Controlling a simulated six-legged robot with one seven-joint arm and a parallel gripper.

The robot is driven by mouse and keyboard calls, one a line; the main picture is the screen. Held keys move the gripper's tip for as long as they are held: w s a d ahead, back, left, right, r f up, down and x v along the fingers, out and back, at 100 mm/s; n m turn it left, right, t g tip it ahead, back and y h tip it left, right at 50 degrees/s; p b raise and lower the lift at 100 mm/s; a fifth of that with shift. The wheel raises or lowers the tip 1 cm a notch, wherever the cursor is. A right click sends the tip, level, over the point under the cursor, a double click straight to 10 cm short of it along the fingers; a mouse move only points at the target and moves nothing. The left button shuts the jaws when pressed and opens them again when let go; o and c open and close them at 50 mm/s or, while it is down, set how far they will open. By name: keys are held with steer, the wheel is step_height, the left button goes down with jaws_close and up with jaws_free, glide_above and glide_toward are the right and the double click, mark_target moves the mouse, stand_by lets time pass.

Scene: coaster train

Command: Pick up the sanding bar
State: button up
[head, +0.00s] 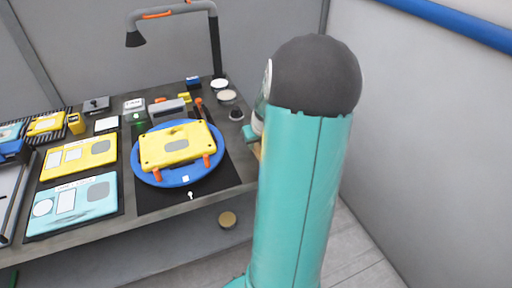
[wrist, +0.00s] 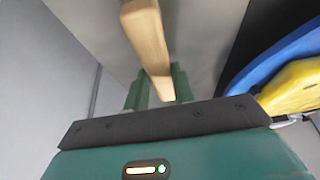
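A pale wooden bar, which I take to be the sanding bar (wrist: 148,38), runs from the top of the wrist view down between the two green fingers of my gripper (wrist: 159,88). The fingers sit close against both sides of its lower end, and its upper end is out of the picture. In the head view my teal arm hides most of my gripper (head: 250,133). Only a sliver of the wooden bar (head: 257,151) shows there, beside the table's right edge.
A blue round turntable (head: 147,176) with a yellow panel (head: 178,146) stands on the grey workbench (head: 224,183), left of my arm. Yellow and light-blue plates (head: 72,205) lie farther left. A lamp (head: 214,40) rises behind. A grey wall is at right.

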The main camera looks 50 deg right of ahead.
mark_target(257, 145)
jaws_close()
steer(key=shift+r, duration=0.55)
step_height(257, 145, up, 2)
steer(key=shift+r, duration=0.1)
steer(key=a+r, duration=0.9)
steer(key=a, duration=0.5)
steer(key=shift+r, duration=0.35)
steer(key=shift+w, duration=0.1)
